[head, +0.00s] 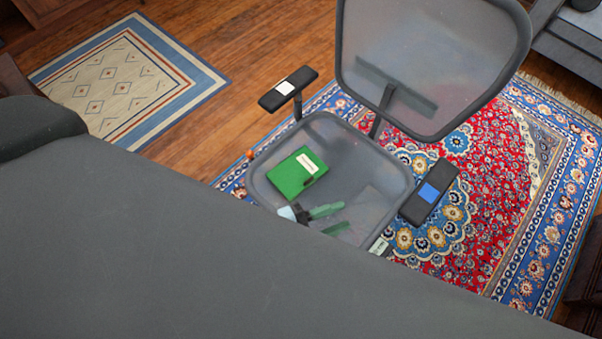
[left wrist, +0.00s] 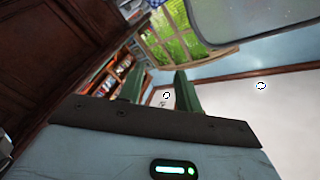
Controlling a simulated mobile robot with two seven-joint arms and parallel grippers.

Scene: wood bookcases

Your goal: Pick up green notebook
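The green notebook (head: 292,178) lies flat on the grey mesh seat of an office chair (head: 350,170), in its left half, with a white label on its cover. My left gripper (head: 340,216), with green fingers, shows over the front part of the seat, below and right of the notebook in the head view. It is apart from the notebook, and its fingers are spread with nothing between them. In the left wrist view the same fingers (left wrist: 158,92) stand apart and the notebook is not seen. My right gripper is not in view.
The chair's backrest (head: 430,60) rises behind the seat. Its left armrest (head: 272,99) and right armrest (head: 418,208) flank the seat. A red and blue rug (head: 500,180) lies below. In the left wrist view, a bookcase (left wrist: 118,75) and a window (left wrist: 175,35) show far off.

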